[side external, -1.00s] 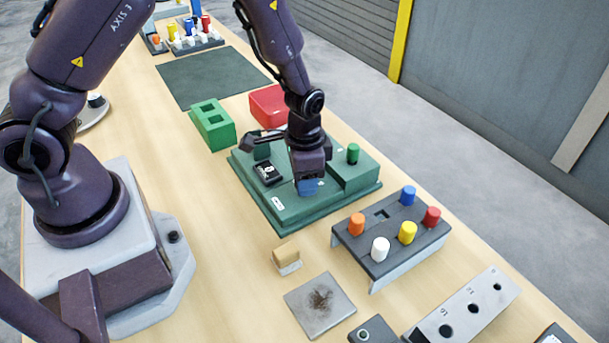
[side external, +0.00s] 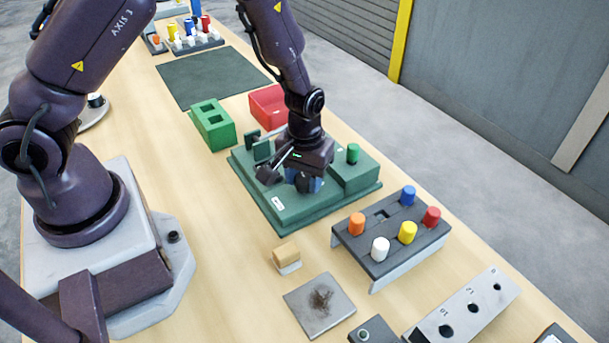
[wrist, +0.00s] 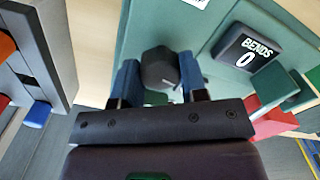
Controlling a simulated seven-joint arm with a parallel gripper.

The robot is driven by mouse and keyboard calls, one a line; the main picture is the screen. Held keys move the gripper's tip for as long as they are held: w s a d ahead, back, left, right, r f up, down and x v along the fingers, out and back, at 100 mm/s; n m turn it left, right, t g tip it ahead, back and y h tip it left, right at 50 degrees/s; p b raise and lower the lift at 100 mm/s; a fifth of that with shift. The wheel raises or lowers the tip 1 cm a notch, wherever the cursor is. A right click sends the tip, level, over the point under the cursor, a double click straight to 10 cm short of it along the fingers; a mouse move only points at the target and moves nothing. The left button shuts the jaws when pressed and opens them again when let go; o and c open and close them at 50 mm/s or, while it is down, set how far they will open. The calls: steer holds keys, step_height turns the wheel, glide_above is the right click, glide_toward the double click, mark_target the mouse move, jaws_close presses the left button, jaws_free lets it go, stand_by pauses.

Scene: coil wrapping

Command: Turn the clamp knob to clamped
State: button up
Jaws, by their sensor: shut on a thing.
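The clamp knob (wrist: 160,70) is a dark, faceted knob on the green fixture (side external: 287,211). In the wrist view it sits between the two blue fingertips of my gripper (wrist: 159,80), which is shut on it. In the side external view my gripper (side external: 308,184) is low over the middle of the fixture and mostly hides the knob. A black counter (wrist: 246,50) reading "BENDS 0" lies on the fixture beside the knob. No clamped or unclamped marking can be read.
A green peg (side external: 353,153) stands on the fixture's raised block. A dark rack (side external: 383,250) with several coloured pegs is at the right front. A red bin (side external: 268,104) and a green block with square holes (side external: 211,124) stand behind. A tan block (side external: 286,251) lies in front.

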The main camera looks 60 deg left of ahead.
mark_target(305, 178)
steer(key=shift+n, duration=1.2)
steer(key=o, duration=0.9)
step_height(305, 178, up, 13)
